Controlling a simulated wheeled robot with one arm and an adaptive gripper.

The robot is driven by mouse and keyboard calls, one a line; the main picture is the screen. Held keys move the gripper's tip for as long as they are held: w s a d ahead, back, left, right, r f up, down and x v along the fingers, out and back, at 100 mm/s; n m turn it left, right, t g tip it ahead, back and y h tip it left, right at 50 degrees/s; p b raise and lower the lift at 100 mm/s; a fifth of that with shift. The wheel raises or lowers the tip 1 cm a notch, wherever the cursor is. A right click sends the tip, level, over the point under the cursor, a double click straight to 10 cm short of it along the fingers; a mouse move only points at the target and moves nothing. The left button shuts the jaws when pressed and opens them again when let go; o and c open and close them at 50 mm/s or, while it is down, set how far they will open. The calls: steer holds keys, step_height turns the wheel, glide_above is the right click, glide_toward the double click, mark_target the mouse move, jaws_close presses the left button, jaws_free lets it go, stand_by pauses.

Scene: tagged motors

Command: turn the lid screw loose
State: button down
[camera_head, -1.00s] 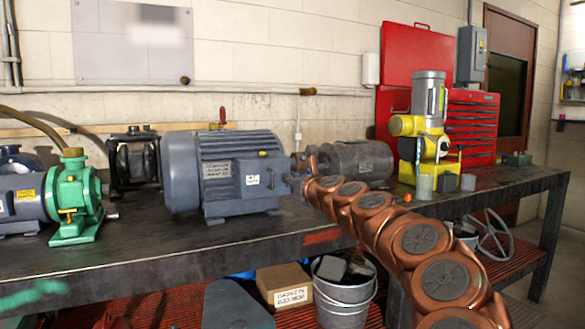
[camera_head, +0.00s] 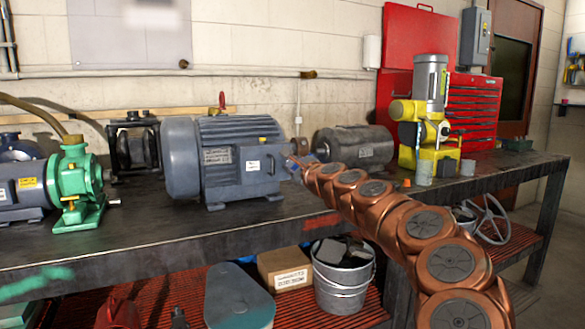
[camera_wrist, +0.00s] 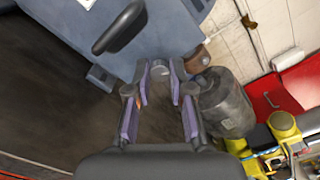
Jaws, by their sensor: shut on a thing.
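The large blue-grey motor (camera_head: 225,160) stands on the bench at the middle of the head view. My gripper (camera_head: 297,168) is at its right end, small and partly hidden by my copper arm. In the wrist view the motor's blue-grey end (camera_wrist: 70,30) fills the upper left, with a dark rounded bar in front of it. My gripper (camera_wrist: 161,72) has its purple-padded fingers close around a small pale rounded thing, the lid screw (camera_wrist: 160,71), at the motor's edge. Its exact shape and the contact are too small to make out.
A dark grey motor (camera_head: 355,147) stands just right of my gripper; it also shows in the wrist view (camera_wrist: 225,105). A yellow machine (camera_head: 425,125) stands farther right, a green pump (camera_head: 77,185) at left. A bucket (camera_head: 343,275) is below the bench (camera_head: 130,245).

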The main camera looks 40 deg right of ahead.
steer(key=n+b, duration=0.2)
steer(key=n, duration=0.2)
steer(key=shift+f+n, duration=0.1)
steer(key=shift+n, duration=0.2)
steer(key=n+b, duration=0.3)
steer(key=n, duration=0.2)
steer(key=shift+n, duration=0.3)
steer(key=n+b, duration=0.4)
steer(key=n, duration=0.1)
steer(key=n+b, duration=0.2)
steer(key=n, duration=0.3)
steer(key=shift+n, duration=0.4)
steer(key=n, duration=0.4)
steer(key=shift+n+b, duration=0.3)
steer(key=shift+b, duration=0.05)
steer(key=n, duration=0.3)
steer(key=n+p, duration=0.1)
steer(key=n, duration=0.1)
steer(key=shift+r, duration=0.25)
steer(key=n+p, duration=0.2)
steer(key=n, duration=0.3)
steer(key=shift+n, duration=0.4)
steer(key=shift+n+p, duration=1)
steer(key=shift+n, duration=1)
